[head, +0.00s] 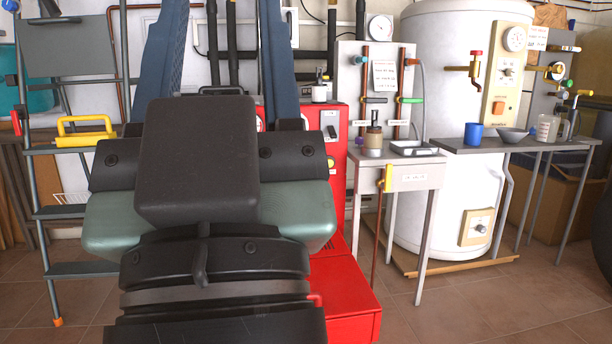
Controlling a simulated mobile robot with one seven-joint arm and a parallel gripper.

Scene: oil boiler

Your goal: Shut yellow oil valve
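A yellow lever valve (387,178) sits on a thin brown pipe at the front edge of a small grey table. Its lever looks roughly upright, in line with the pipe. I cannot tell from labels which one carries oil. My arm fills the left middle foreground, well to the left of the lever valve and nearer the camera. My gripper's fingers do not show.
A red boiler (345,300) stands partly behind my arm, beside the small grey table (420,178). A stepladder (50,210) stands at the left. A second table (530,146) holds a blue mug (473,134) and bowl (511,135). Floor at the front right is clear.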

